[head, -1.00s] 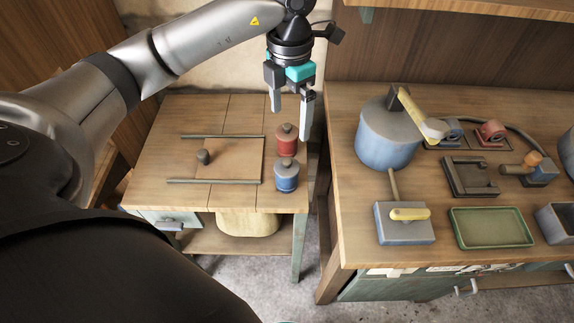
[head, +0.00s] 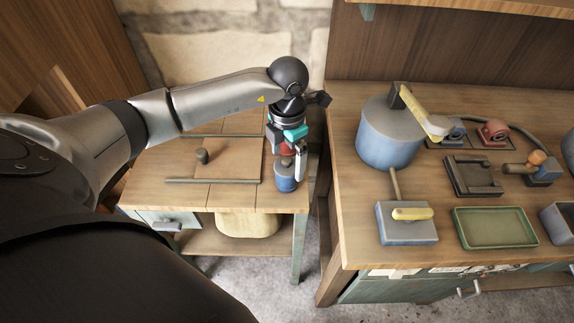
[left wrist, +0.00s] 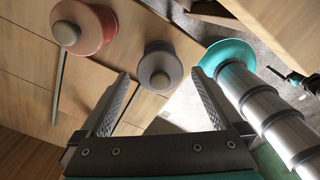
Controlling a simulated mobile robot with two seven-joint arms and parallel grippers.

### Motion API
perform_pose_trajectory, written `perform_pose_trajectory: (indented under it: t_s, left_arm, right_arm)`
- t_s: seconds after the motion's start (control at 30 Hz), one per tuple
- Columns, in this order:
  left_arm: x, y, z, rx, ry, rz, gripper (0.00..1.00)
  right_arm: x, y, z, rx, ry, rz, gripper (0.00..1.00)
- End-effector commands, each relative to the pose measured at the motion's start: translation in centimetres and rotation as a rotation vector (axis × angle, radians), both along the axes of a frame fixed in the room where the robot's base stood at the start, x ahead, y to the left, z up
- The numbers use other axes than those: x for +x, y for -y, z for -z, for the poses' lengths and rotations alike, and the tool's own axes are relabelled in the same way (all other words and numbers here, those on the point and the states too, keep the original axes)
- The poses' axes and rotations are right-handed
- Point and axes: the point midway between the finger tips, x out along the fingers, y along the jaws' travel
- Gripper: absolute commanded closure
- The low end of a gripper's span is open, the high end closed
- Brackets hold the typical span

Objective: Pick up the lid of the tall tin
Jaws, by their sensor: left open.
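Two tins with knobbed lids stand on the low wooden table. The blue tin (head: 286,178) is nearer and partly covered by my gripper; its grey lid (left wrist: 158,68) shows from above in the left wrist view. The red tin (head: 286,149) behind is mostly hidden by my gripper; its lid (left wrist: 84,28) is at the upper left of the left wrist view. I cannot tell surely which tin is taller. My left gripper (head: 298,166) is open and empty, above the tins. In the left wrist view its fingertips (left wrist: 161,73) frame the grey lid, apparently without touching.
A sliding wooden panel (head: 225,160) with a dark knob lies between two rails on the low table. The workbench (head: 360,220) to the right carries a large blue canister (head: 388,140), a green tray (head: 495,227) and several fixtures. A gap separates the two tables.

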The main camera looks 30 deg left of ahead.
Motion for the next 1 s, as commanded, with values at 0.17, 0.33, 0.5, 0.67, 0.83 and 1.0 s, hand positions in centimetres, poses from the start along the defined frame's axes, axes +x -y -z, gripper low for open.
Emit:
perform_pose_trajectory:
  t_s: [0.17,0.33,0.5,0.67,0.83,1.0]
  left_arm:
    - [0.02,0.04,0.81,-0.001,0.001,0.0,0.0]
    - [0.02,0.03,0.75,0.0,0.001,0.0,0.02]
    - [0.01,0.02,0.74,0.0,0.001,0.0,0.21]
    - [0.02,0.01,0.72,0.0,0.001,0.0,0.39]
    - [0.02,0.01,0.72,0.0,0.001,0.0,0.58]
    - [0.02,0.01,0.71,0.0,0.001,0.0,0.76]
  right_arm:
    - [0.0,0.01,0.1,0.0,0.0,0.0,0.0]
    - [0.01,0.0,0.08,0.0,0.0,0.0,0.0]
    - [0.0,0.0,0.08,0.0,0.0,0.0,0.0]
    - [0.0,0.0,0.08,0.0,0.0,0.0,0.0]
    - [0.0,0.0,0.08,0.0,0.0,0.0,0.0]
    - [0.0,0.0,0.08,0.0,0.0,0.0,0.0]
